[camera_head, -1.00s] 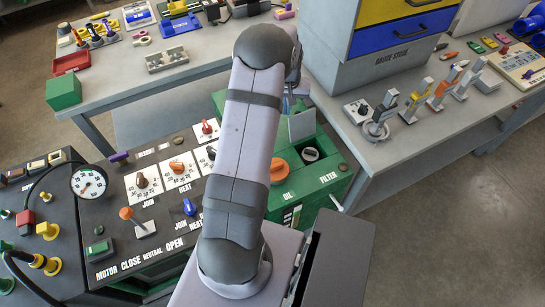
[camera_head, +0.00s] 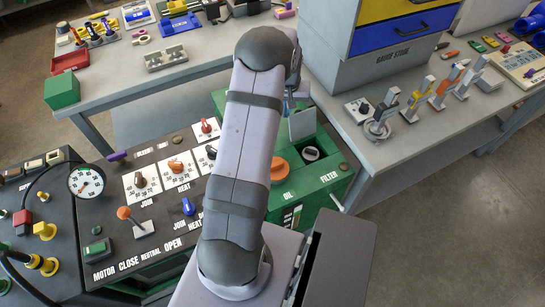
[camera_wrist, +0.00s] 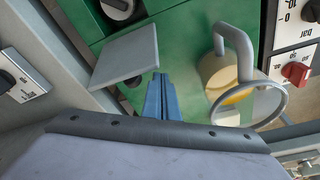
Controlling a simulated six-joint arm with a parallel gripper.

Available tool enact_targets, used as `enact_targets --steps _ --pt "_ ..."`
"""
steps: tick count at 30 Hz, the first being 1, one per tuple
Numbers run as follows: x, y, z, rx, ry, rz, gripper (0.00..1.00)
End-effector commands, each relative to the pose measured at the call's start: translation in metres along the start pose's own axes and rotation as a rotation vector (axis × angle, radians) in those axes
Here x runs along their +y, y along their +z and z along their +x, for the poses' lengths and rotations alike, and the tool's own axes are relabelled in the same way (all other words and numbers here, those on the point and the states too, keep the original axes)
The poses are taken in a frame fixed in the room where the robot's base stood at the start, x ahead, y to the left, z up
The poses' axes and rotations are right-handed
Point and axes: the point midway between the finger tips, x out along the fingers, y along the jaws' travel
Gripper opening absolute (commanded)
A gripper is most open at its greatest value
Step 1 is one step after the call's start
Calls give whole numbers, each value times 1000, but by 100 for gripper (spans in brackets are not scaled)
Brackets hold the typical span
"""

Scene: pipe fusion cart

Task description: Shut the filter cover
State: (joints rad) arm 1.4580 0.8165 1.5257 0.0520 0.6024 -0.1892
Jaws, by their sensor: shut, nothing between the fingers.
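The filter cover (camera_head: 302,124) is a flat grey plate that stands open, raised at the back of the filter opening on the green unit. In the wrist view the cover (camera_wrist: 127,55) is left of my gripper (camera_wrist: 158,80). The dark filter cap with a white ring (camera_head: 311,154) is exposed in front of the cover. It also shows at the top of the wrist view (camera_wrist: 118,6). My gripper's blue fingers are together and empty, close to the cover's edge; I cannot tell if they touch. In the head view my arm hides most of the gripper.
An orange oil cap (camera_head: 280,170) is left of the filter opening. In the wrist view, a beige round vessel with a grey hooked bar and ring (camera_wrist: 228,75) stands right of my fingers. A grey bench (camera_head: 430,140) with a drawer cabinet (camera_head: 380,55) is to the right.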

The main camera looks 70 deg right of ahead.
Motion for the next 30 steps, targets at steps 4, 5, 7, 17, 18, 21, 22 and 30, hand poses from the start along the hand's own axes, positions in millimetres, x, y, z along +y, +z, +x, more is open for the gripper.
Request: enact_targets --steps 4,5,7,17,18,21,22,30 --pt "2 3 -2 1 0 0 0" --pt "3 4 -2 1 0 0 0" --pt "4 6 -3 1 0 1 0" --pt "12 19 -7 1 0 1 0" --pt "13 20 -8 0 0 1 0" --pt "15 24 -8 0 0 2 0" --pt "15 25 -9 -1 0 2 0" --pt "22 35 -12 0 0 2 0"
